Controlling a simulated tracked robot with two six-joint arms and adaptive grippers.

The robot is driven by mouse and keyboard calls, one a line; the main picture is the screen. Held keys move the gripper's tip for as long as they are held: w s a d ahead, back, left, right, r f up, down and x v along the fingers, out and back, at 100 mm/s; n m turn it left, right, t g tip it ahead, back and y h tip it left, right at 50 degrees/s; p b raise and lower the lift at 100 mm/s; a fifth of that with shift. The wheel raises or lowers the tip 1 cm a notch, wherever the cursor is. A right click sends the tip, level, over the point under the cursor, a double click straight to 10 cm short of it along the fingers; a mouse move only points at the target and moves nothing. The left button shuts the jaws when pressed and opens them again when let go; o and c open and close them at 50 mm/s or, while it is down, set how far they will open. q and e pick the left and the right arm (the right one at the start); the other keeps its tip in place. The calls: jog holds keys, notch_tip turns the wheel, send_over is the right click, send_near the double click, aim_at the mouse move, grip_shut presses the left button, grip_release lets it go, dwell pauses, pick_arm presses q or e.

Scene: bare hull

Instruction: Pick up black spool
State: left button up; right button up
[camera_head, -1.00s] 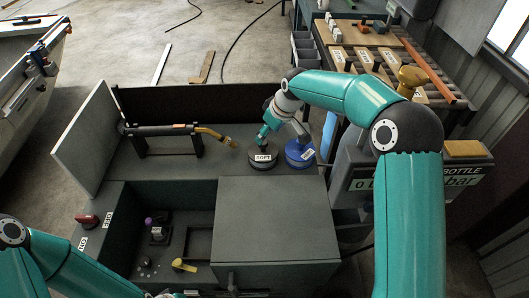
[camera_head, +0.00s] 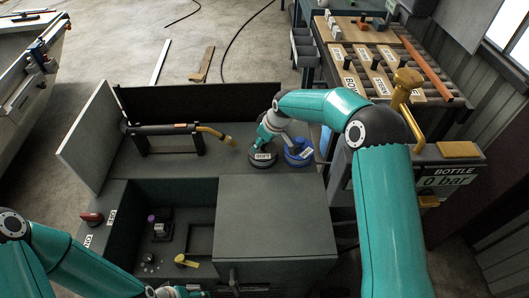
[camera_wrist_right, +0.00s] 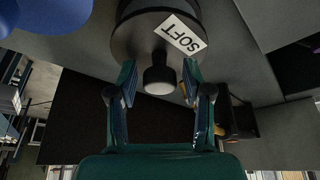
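The black spool (camera_head: 264,160) stands on the grey deck, with a white SOFT label on it. In the right wrist view the spool (camera_wrist_right: 130,42) fills the upper middle, its dark knob (camera_wrist_right: 160,76) pointing toward the camera. My right gripper (camera_head: 262,146) is over the spool in the head view. In the wrist view its two fingers (camera_wrist_right: 159,80) are spread on either side of the knob, with gaps visible. My left gripper (camera_head: 178,292) is only partly in view at the bottom edge, and its fingers are not clear.
A blue spool (camera_head: 298,153) stands just right of the black one. A dark tube with a brass nozzle (camera_head: 215,134) lies on a stand to the left. An open compartment (camera_head: 202,240) and a flat grey lid (camera_head: 272,215) are in front. An upright panel (camera_head: 88,140) edges the left.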

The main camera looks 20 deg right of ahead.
grip_shut()
jog(key=shift+r, duration=0.2)
